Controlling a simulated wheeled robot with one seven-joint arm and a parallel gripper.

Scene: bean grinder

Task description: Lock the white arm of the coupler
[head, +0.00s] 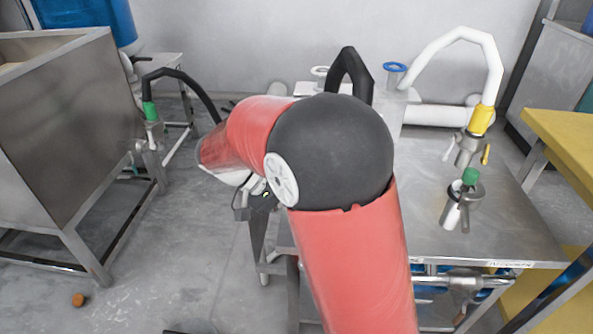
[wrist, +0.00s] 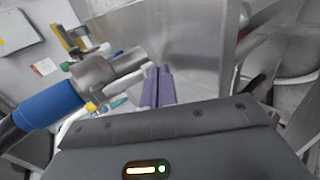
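In the wrist view, a metal coupler (wrist: 95,75) with a blue sleeve (wrist: 50,106) lies left of my gripper (wrist: 158,86), its pipe end reaching close to the fingers. A small yellow part shows beside the coupler. My purple fingers are together with nothing visible between them; I cannot tell whether they touch the coupler. In the head view, my forearm hides my fingers. At the right, another coupler (head: 468,145) with a yellow collar hangs from a white hose and has a pale lever (head: 448,151).
A large metal tank (head: 70,130) stands at the left, with a green-collared coupler (head: 150,112) on a black hose beside it. A metal table (head: 510,215) at the right holds a green-topped fitting (head: 470,176). Floor is open between them.

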